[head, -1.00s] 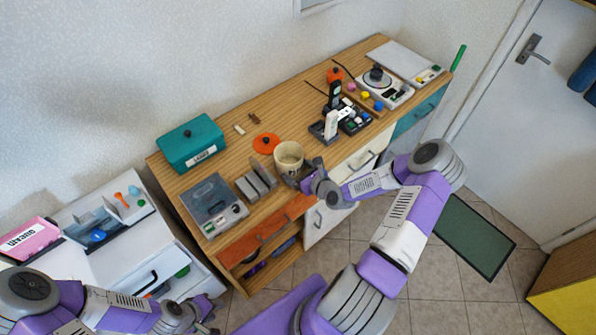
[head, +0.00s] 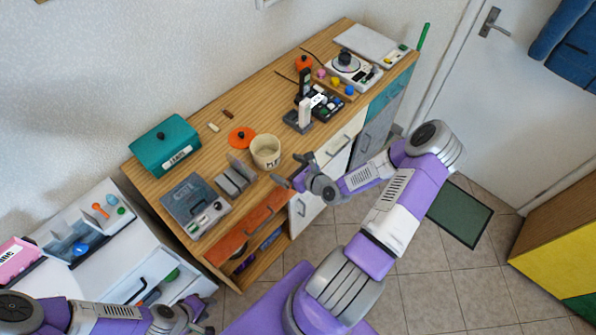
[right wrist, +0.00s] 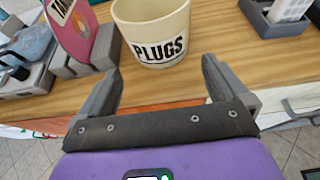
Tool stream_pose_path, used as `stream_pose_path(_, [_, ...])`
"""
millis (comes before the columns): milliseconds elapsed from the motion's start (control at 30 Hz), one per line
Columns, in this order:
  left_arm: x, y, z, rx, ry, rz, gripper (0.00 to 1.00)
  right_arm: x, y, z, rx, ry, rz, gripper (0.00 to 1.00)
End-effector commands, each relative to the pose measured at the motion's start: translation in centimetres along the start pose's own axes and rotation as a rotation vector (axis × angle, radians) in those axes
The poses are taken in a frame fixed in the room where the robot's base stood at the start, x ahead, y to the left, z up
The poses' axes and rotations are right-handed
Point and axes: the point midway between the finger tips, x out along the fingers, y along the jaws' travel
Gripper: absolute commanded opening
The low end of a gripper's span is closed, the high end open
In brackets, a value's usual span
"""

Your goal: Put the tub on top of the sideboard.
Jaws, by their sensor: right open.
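The cream tub (head: 265,153), labelled PLUGS, stands upright and open-topped on the wooden top of the sideboard (head: 207,112), near its front edge. It also shows in the right wrist view (right wrist: 152,28), beyond the fingertips. My right gripper (head: 287,170) is open and empty at the sideboard's front edge, just in front of the tub and to its right. In the right wrist view the open fingers (right wrist: 162,85) are apart from the tub. My left gripper (head: 204,315) is low at the left, near the white cabinet; its jaws are too small to read.
An orange lid (head: 242,138), grey holder (head: 235,178) and grey case (head: 195,207) lie near the tub. A teal box (head: 165,145) stands at back left. Devices (head: 350,70) crowd the right end. An orange drawer front (head: 246,228) is below. Bare wood shows behind the lid.

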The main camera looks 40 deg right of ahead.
Motion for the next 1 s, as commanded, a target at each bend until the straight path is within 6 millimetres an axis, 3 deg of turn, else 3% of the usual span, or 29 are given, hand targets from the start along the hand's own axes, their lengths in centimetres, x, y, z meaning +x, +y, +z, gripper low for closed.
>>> stream_pose_path(100, [-0.5,0.2,0.0,0.0,0.0,0.0,0.38,-2.5,-0.1,0.1,0.001,0.002,-0.004,1.0])
stream_pose_path(333, [-0.9,0.3,0.0,0.0,0.0,0.0,0.38,-5.2,-0.1,0.0,0.001,0.0,-0.002,1.0])
stream_pose_path(1000, [-0.9,0.3,0.0,0.0,0.0,0.0,0.38,-5.7,0.0,0.0,0.0,-0.001,0.0,1.0])
